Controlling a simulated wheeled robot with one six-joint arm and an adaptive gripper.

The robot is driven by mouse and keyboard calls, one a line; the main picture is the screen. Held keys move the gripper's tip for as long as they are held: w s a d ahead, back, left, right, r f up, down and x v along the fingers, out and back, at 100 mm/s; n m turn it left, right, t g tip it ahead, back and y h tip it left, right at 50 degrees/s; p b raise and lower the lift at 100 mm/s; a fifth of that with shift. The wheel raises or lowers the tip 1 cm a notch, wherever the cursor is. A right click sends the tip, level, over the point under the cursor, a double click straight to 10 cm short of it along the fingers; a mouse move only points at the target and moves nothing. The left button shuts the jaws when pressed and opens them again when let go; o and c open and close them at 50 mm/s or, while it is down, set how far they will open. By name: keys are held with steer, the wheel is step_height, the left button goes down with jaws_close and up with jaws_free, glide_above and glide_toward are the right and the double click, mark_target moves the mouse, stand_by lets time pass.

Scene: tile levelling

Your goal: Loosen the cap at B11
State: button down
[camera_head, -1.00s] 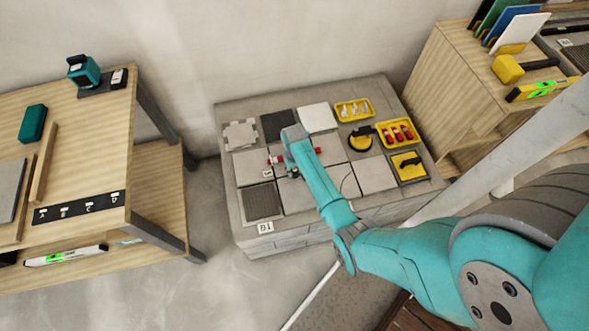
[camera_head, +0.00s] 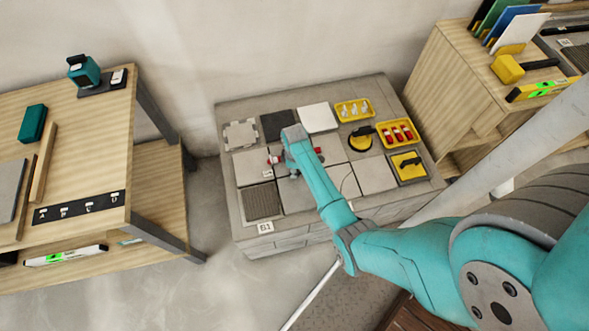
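A grey stone platform (camera_head: 243,228) bears a grid of tiles, with a B1 sign (camera_head: 265,227) at its front edge. No B11 marking is legible, so I cannot tell which cap is at B11. My gripper (camera_head: 287,172) is low over the joint between the tiles, close to the left cap. My own teal wrist covers most of it. Whether its fingers are open or touch a cap is hidden.
On the platform's right are a yellow tray of white pieces (camera_head: 354,109), a yellow tray of red caps (camera_head: 398,132), a yellow suction tool (camera_head: 360,138) and a yellow-handled tool (camera_head: 408,165). A wooden bench (camera_head: 105,110) stands left, a wooden shelf (camera_head: 450,75) right.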

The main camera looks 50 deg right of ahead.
steer(key=n, duration=0.5)
steer(key=shift+n, duration=0.3)
stand_by(0.4)
steer(key=c, duration=0.8)
jaws_free()
step_height(320, 180, up, 12)
stand_by(0.3)
